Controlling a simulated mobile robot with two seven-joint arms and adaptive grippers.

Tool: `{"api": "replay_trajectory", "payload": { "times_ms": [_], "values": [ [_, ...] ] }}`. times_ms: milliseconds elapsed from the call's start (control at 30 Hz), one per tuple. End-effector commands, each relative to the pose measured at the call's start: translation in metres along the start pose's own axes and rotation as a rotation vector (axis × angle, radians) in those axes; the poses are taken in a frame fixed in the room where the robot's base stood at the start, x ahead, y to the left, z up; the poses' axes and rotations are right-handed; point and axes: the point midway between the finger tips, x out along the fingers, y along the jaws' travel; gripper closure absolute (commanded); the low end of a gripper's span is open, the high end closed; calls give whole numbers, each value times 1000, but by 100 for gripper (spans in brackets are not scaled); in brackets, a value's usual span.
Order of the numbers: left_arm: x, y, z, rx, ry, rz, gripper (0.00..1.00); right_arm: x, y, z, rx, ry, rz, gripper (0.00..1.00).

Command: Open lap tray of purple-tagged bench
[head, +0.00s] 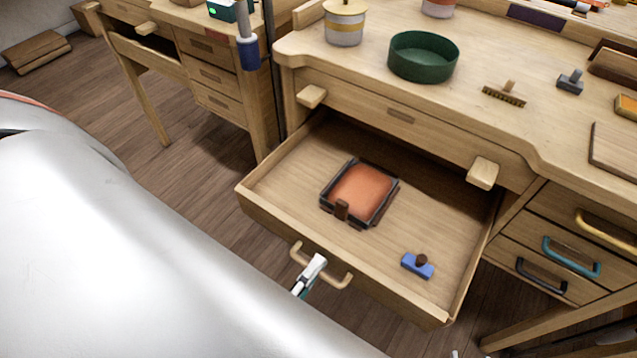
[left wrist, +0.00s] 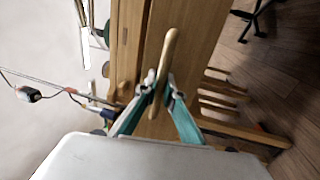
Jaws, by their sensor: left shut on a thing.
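The lap tray (head: 290,175) is a wide, shallow wooden drawer, pulled well out from under the bench top (head: 470,85). A dark purple plate (head: 536,18) shows at the back of this bench. The tray's wooden bar handle (head: 336,282) is on its front. My left gripper (head: 314,270) is shut on the handle near its middle. In the left wrist view the gripper's fingers (left wrist: 160,85) close around the handle (left wrist: 170,50). My right gripper is not clearly in view.
The tray holds a dark-framed box with an orange pad (head: 362,190) and a blue block with a brown knob (head: 417,265). A green bowl (head: 422,57) and tools stand on top. Small drawers (head: 545,245) are at the right. Another bench (head: 205,70) stands at the left.

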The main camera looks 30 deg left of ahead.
Motion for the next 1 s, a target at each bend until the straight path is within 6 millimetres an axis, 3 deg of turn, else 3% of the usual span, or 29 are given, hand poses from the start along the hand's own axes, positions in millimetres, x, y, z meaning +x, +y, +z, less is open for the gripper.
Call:
{"api": "replay_trajectory", "payload": {
  "times_ms": [233, 267, 300, 767, 1000],
  "values": [
    [0, 0, 0, 0, 0, 0, 100, -1, 0, -2, 0, 3, 1, 60],
    [0, 0, 0, 0, 0, 0, 87, -1, 0, -2, 0, 4, 1, 60],
    [0, 0, 0, 0, 0, 0, 84, -1, 0, -2, 0, 4, 1, 60],
    [-1, 0, 0, 0, 0, 0, 84, 1, 3, -5, -3, 8, 4, 60],
    [-28, -1, 0, -1, -2, -5, 84, 1, 2, -4, -2, 7, 3, 60]
  ]
}}
